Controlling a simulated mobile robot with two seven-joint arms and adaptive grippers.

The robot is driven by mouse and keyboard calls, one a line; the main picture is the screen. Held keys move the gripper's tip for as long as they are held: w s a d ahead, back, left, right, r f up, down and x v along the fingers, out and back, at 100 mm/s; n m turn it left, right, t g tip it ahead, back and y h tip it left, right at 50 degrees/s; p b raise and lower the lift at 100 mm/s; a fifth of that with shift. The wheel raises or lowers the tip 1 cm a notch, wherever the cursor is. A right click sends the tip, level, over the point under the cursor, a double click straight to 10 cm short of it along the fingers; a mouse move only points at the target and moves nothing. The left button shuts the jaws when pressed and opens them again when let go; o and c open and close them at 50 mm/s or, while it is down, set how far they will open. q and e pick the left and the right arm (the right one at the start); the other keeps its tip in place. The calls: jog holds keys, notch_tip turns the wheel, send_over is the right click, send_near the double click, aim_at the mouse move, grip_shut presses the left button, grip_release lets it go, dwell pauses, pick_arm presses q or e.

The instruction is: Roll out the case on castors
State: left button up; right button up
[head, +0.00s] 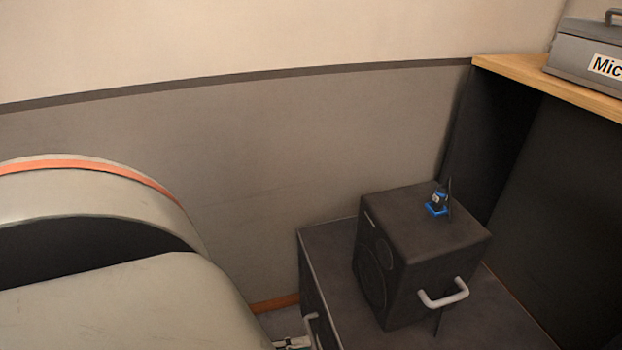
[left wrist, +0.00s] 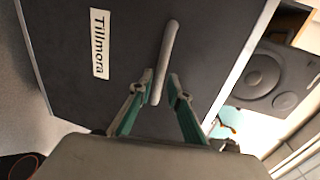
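The dark case (head: 330,240) stands low at the lower right of the head view, with a pale handle (head: 313,330) on its front. Its castors are not visible. In the head view the left gripper (head: 292,343) is barely visible at the bottom edge. My right gripper is out of view.
A black speaker (head: 405,225) with a side handle (head: 443,293) sits on the case, with a small blue item (head: 437,208) on top. A wooden shelf (head: 510,66) at right holds a grey box (head: 590,55). A grey wall (head: 250,150) stands behind.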

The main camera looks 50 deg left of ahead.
pick_arm(q)
jog(key=v, duration=0.7)
jog(key=shift+s, duration=0.35)
jog(key=shift+s+a, duration=0.1)
